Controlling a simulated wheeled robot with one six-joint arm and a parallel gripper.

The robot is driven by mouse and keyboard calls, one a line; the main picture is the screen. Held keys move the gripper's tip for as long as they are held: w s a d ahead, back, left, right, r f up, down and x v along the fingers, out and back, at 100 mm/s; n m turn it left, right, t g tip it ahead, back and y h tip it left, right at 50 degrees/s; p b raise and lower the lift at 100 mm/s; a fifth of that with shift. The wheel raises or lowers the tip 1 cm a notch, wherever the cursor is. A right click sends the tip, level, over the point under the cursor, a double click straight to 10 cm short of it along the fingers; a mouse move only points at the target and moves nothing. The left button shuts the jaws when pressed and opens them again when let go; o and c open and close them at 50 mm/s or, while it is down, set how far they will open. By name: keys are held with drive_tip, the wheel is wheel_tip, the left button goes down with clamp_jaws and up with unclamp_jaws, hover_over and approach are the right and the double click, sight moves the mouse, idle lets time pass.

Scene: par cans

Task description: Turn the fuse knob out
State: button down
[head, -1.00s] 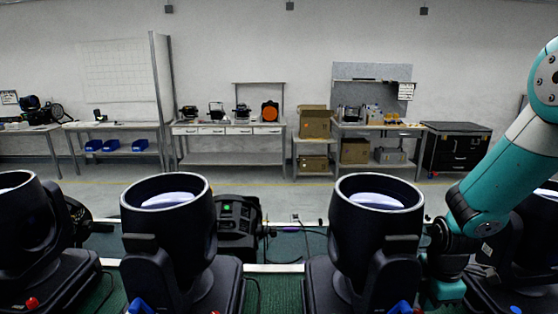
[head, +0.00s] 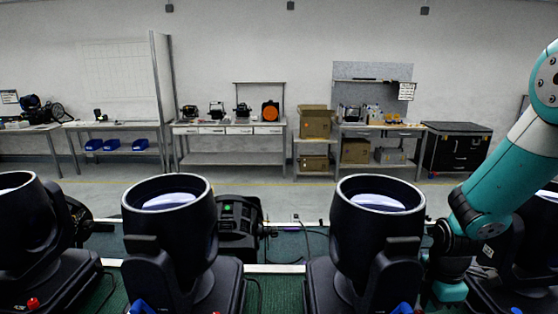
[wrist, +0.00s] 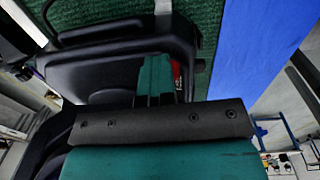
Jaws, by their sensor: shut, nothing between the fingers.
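My gripper (wrist: 155,80) is shut and empty. In the wrist view its teal fingers point at the black base of a par can (wrist: 105,72). A red part, likely the fuse knob (wrist: 177,76), shows just right of the fingers; they partly hide it. I cannot tell whether they touch it. In the head view my gripper (head: 450,292) is low, at the right side of the third par can (head: 375,245). A small red knob (head: 33,303) also shows on the leftmost par can's base (head: 45,275).
Another par can (head: 170,245) stands left of the middle, and one more stands behind my arm at the right. Cables lie on the green floor between them. Benches with equipment (head: 228,128) line the far wall. A blue surface (wrist: 255,45) shows in the wrist view.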

drive_tip(key=shift+g, duration=0.3)
drive_tip(key=r+p, duration=0.1)
drive_tip(key=s+r+p, duration=0.1)
drive_tip(key=r+p, duration=0.2)
drive_tip(key=shift+s+d+r, duration=0.3)
drive_tip(key=shift+s+d, duration=0.05)
drive_tip(key=shift+r+p, duration=0.25)
drive_tip(key=shift+p, duration=0.15)
drive_tip(key=shift+w, duration=0.1)
